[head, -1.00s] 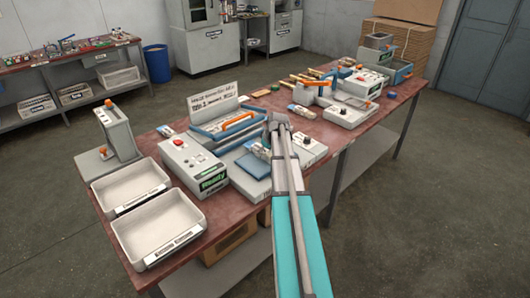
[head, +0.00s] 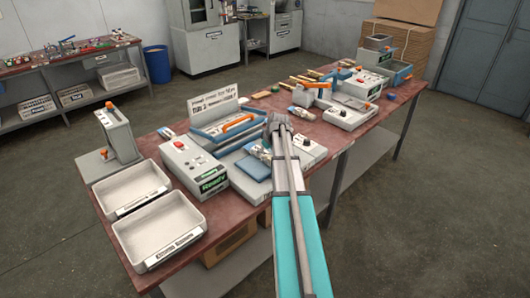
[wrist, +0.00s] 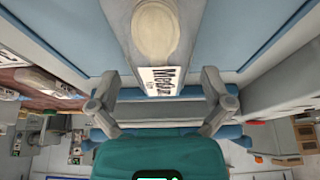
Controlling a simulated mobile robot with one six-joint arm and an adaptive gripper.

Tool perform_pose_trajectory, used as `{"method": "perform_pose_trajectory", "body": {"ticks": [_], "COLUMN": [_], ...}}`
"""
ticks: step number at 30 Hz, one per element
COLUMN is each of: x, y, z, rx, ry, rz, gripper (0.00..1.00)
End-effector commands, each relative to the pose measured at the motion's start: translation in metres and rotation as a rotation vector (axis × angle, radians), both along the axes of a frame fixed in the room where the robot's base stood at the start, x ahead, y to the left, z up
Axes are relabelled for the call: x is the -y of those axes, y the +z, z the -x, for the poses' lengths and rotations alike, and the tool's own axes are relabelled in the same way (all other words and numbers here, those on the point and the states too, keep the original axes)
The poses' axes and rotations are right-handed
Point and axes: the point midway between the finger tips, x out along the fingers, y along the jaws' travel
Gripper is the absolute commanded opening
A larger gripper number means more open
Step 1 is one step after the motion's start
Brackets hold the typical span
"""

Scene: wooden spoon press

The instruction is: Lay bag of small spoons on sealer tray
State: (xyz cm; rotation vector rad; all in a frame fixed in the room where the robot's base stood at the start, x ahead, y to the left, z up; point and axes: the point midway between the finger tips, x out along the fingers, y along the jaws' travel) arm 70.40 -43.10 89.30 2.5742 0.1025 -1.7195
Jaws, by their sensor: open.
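A small clear bag with pale contents (head: 259,153) lies on the grey tray (head: 236,181) at the front of the blue-and-grey sealer (head: 212,135), beside a blue pad (head: 252,168). Its contents are too small to read in the head view. My gripper (head: 279,124) is just right of the bag and beside the sealer, partly hidden by my arm. In the wrist view my gripper (wrist: 160,80) has its fingers wide apart. A pale rounded shape (wrist: 155,32) and a white label reading "Mega" show between and beyond them; I cannot tell whether these belong to the bag.
Left of the sealer stand a control box (head: 194,165) with a red switch and two empty white trays (head: 160,232). A sign (head: 212,101) stands behind the sealer. Another small bag (head: 301,113) and a second machine (head: 346,112) are farther right.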

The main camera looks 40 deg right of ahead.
Motion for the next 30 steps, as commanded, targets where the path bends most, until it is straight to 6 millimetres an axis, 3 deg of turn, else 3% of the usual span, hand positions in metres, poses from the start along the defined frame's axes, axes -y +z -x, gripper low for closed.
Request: {"method": "perform_pose_trajectory", "body": {"ticks": [30], "x": [0.003], "y": [0.086], "z": [0.035], "rx": [0.0], "ry": [0.0], "rz": [0.0], "gripper": [1.0]}}
